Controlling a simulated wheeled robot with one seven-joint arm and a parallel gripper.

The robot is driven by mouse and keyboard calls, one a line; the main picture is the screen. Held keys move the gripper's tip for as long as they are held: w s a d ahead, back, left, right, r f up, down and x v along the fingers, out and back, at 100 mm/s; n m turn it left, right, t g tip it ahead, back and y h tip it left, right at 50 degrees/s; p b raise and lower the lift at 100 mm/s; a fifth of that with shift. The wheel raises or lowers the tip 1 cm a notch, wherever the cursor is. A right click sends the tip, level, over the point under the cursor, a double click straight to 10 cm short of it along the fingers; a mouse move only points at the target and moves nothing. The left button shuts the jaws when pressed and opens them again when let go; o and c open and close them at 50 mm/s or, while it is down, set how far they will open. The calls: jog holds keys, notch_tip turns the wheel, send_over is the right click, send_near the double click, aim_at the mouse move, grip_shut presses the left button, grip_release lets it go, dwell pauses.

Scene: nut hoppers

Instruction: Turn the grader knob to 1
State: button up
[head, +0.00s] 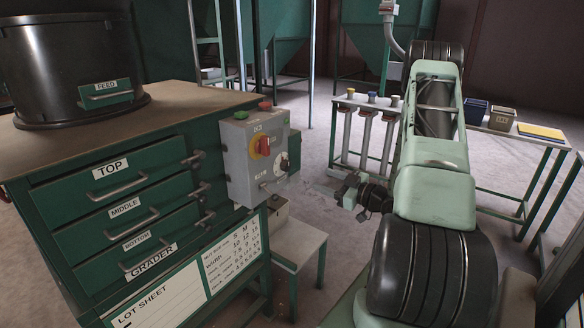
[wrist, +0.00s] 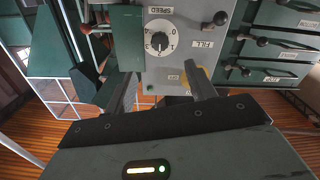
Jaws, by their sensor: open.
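The grader's grey control box (head: 250,158) stands on the right side of the green grader cabinet. Its black speed knob (head: 283,162) sits on a white dial on the box face. In the wrist view the knob (wrist: 159,40) shows upside down under the label SPEED, with numbers around it. Its pointer seems to face the lower part of the picture, but I cannot read the exact number. My gripper (wrist: 163,76) is open and empty, its fingers below the dial in that view and apart from the knob. In the head view my gripper (head: 350,190) is right of the box.
A red and yellow rotary switch (head: 263,146) sits beside the dial, with red and green buttons on the box top. Drawers with handles (head: 120,170) fill the cabinet front. A small table (head: 298,243) stands below the box. The floor between box and gripper looks clear.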

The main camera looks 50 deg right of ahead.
aim_at(289, 167)
jog(key=w+p, duration=0.1)
jog(key=w, duration=0.3)
jog(key=w+p, duration=0.1)
jog(key=w, duration=0.3)
jog(key=w+a+p, duration=0.1)
jog(key=w, duration=0.4)
jog(key=c, duration=1)
